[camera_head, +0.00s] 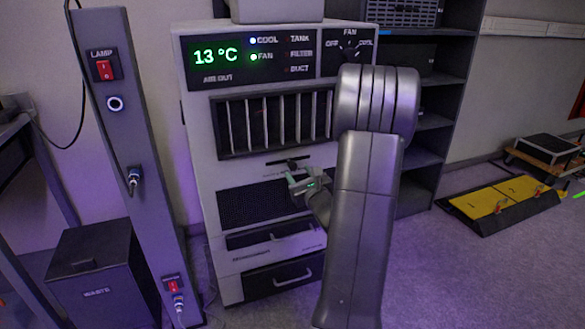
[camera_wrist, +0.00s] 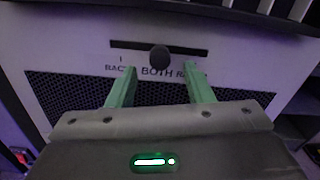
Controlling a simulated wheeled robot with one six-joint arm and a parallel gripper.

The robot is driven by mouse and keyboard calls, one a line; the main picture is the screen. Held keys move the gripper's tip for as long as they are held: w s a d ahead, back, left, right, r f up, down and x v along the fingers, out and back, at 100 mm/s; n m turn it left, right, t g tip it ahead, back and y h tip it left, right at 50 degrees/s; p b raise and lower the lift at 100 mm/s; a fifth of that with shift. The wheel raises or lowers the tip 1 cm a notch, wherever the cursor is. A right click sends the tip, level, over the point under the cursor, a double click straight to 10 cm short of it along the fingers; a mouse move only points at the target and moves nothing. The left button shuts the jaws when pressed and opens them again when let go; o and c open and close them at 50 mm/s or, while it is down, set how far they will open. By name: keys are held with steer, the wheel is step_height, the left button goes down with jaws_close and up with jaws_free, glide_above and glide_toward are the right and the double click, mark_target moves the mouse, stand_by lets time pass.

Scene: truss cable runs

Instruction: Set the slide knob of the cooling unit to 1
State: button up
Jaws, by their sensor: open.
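The cooling unit (camera_head: 200,170) is the tall light cabinet left of centre in the head view. Its slide knob (camera_wrist: 160,58) is a round dark knob near the middle of a dark horizontal slot (camera_wrist: 130,45), above the word BOTH. In the head view the knob (camera_head: 291,164) shows just above my gripper (camera_head: 300,182).
Above the slot is a vent with vertical slats (camera_head: 275,120); below it is a dark mesh grille (camera_head: 245,203) and drawers with handles (camera_head: 290,275). A post with switches (camera_head: 115,130) and a waste bin (camera_head: 100,275) stand left. A dark shelf (camera_head: 430,120) stands right.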

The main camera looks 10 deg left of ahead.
mark_target(294, 167)
steer(key=x, duration=0.6)
steer(key=shift+s, duration=0.1)
jaws_close()
